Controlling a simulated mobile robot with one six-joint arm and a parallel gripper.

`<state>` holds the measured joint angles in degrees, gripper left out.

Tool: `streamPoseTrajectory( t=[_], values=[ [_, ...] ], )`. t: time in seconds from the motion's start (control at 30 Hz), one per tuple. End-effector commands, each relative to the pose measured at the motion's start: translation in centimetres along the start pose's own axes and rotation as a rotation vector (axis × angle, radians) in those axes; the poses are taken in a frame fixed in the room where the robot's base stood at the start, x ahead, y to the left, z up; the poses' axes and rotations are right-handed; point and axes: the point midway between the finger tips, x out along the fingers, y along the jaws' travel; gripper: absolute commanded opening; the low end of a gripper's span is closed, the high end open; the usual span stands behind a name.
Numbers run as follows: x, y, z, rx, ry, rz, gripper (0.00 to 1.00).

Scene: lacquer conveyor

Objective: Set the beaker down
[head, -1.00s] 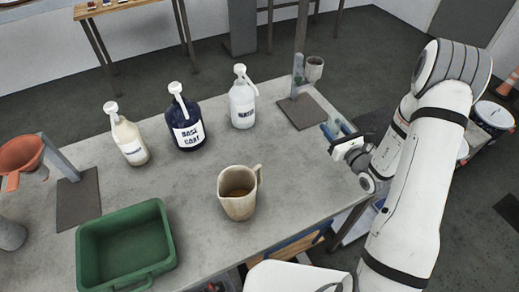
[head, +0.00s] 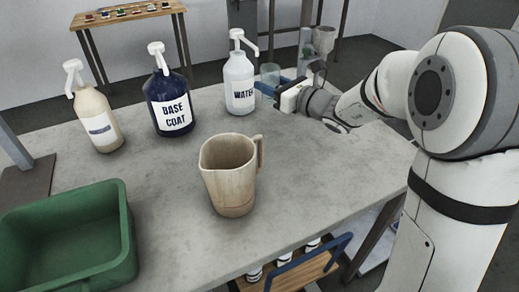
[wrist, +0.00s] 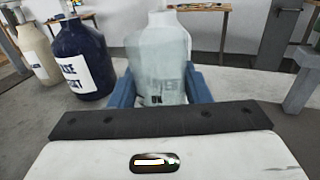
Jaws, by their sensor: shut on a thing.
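A clear glass beaker (head: 270,72) stands upright in my gripper (head: 272,86) at the back of the grey table, just right of the white WATER bottle (head: 240,80). My gripper is shut on it. In the wrist view the see-through beaker (wrist: 158,88) sits between the blue fingers of my gripper (wrist: 160,92), with the WATER bottle (wrist: 168,35) showing behind and through it. I cannot tell whether the beaker's base touches the table.
A dark-blue BASE COAT bottle (head: 168,98) and a cream pump bottle (head: 97,118) stand left. A beige jug (head: 229,180) stands mid-table and a green bin (head: 62,240) front left. A stand with a grey cup (head: 324,40) is behind my gripper. Table surface (head: 330,165) right of the jug is clear.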

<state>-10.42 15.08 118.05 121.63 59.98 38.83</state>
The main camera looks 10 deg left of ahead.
Motion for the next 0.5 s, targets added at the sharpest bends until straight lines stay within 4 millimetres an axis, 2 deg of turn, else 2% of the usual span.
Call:
streamPoseTrajectory(
  t=[0.03,0.1,0.3,0.37,0.5],
  values=[
    [0.5,0.9,-0.6,-0.008,-0.006,0.011,0.19],
    [0.9,1.9,-0.1,-0.009,-0.007,0.019,0.19],
    [1.4,3.4,0.9,-0.007,-0.010,0.029,0.19],
    [1.4,3.5,0.4,-0.005,-0.009,0.030,0.19],
    [1.5,3.5,-2.0,-0.004,-0.007,0.030,0.19]
  ],
)
